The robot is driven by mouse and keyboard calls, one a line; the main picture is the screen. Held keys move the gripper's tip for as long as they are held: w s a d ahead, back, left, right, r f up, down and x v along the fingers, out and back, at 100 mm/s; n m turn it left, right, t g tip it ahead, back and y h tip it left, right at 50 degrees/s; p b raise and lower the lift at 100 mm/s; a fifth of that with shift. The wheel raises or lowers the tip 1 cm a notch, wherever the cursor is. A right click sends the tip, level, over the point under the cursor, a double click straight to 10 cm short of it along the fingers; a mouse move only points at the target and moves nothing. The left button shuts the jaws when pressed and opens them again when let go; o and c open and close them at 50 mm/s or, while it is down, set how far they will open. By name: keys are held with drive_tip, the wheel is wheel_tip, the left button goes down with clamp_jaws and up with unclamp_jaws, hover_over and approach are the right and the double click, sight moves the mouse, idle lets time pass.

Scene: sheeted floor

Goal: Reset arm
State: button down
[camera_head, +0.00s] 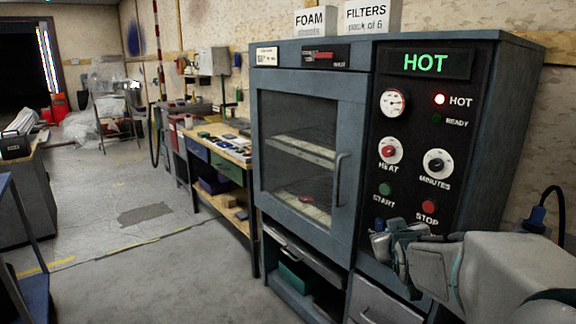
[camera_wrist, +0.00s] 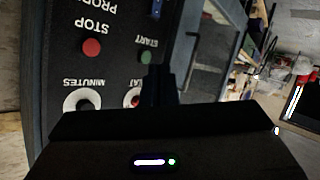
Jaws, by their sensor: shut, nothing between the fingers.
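My arm reaches in from the lower right in the head view. My gripper (camera_head: 383,240) is shut and empty, just in front of the lower part of the oven's control panel. The panel (camera_head: 460,130) has a green HOT display, a lit red HOT lamp, a gauge, HEAT and MINUTES knobs, a green START button (camera_head: 384,189) and a red STOP button (camera_head: 429,206). In the wrist view the panel appears upside down, with the STOP button (camera_wrist: 91,47) and the START button (camera_wrist: 146,57) beyond the dark shut fingers (camera_wrist: 158,85). I cannot tell whether the fingers touch the panel.
The grey-blue oven (camera_head: 310,75) has a closed glass door with shelves inside. Boxes labelled FOAM (camera_head: 315,21) and FILTERS (camera_head: 370,17) stand on top. A cluttered workbench (camera_head: 222,145) stands left of the oven. Open floor (camera_head: 150,250) lies at centre left; a cabinet (camera_head: 25,195) is at the left edge.

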drive_tip(key=s+a+r+g+p, duration=0.1)
drive_tip(key=s+a+g+p, duration=0.2)
drive_tip(key=s, duration=0.5)
drive_tip(key=s+a+r+m+g+y+p, duration=0.1)
drive_tip(key=s+a+r+g+p, duration=0.1)
drive_tip(key=s, duration=0.7)
drive_tip(key=s+a+r+m+g+y+p, duration=0.1)
drive_tip(key=s+a+g+p, duration=0.3)
drive_tip(key=s+p, duration=0.4)
drive_tip(key=shift+s+r+g, duration=0.15)
drive_tip(key=shift+r+g, duration=0.3)
drive_tip(key=shift+g, duration=0.35)
drive_tip(key=shift+d, duration=0.1)
idle(0.4)
